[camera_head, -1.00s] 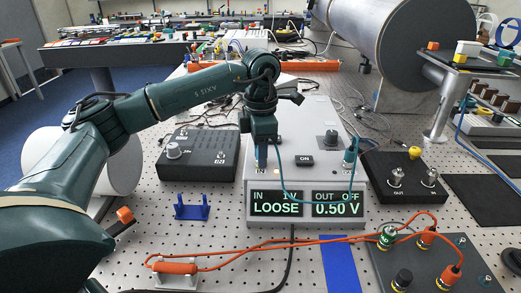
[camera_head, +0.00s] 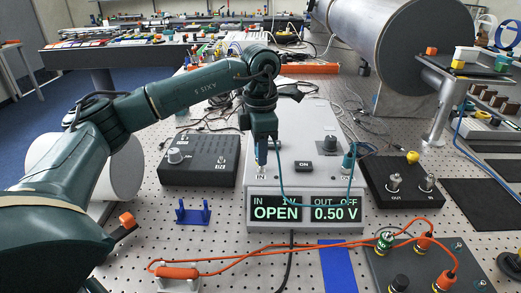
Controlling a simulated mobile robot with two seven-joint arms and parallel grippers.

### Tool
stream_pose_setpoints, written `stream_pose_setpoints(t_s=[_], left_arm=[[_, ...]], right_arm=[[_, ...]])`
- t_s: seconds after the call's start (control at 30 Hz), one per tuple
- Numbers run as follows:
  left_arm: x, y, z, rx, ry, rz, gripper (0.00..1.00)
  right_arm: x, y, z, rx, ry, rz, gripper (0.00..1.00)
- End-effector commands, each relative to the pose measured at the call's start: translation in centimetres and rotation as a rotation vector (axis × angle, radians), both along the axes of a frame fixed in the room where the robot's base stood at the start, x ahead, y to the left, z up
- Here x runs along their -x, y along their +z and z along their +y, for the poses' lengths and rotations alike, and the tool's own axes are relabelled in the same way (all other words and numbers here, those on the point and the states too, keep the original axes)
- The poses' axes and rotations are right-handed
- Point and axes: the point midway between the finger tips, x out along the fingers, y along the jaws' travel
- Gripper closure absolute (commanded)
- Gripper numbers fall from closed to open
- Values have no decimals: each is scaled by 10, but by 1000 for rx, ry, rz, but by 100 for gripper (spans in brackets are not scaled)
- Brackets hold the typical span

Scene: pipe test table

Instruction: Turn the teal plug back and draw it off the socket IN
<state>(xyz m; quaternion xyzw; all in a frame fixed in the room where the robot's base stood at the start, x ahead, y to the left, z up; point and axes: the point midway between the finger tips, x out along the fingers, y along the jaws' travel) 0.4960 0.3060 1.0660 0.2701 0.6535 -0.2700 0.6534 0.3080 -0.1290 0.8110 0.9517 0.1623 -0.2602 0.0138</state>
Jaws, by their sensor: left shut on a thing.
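The grey instrument box (camera_head: 308,140) stands in the middle, its screen reading IN OPEN and OUT OFF 0.50 V. My left gripper (camera_head: 262,144) reaches down over the box's left side, shut on the teal plug at the socket IN. The plug (camera_head: 262,154) is mostly hidden by the fingers. Its lower end is just above the IN label; whether it is fully clear of the socket is too small to tell. A teal lead (camera_head: 281,185) loops from it to another teal plug (camera_head: 348,159) at the box's right. My right gripper is not in view.
A black box (camera_head: 200,158) stands left and another black box (camera_head: 402,184) right. A blue holder (camera_head: 193,213) is in front at left. An orange lead (camera_head: 285,249) crosses the front to a dark panel (camera_head: 425,265).

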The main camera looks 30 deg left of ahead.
Motion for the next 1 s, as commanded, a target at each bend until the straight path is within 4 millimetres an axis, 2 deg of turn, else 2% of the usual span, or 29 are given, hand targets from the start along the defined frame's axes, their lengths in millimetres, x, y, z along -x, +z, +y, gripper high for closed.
stream_pose_setpoints(t_s=[0.53, 1.0], left_arm=[[0, 7, 0, 1, 0, -1, 100], [0, 35, 0, 1, 0, -1, 100]], right_arm=[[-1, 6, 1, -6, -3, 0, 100], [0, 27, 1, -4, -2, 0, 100]])
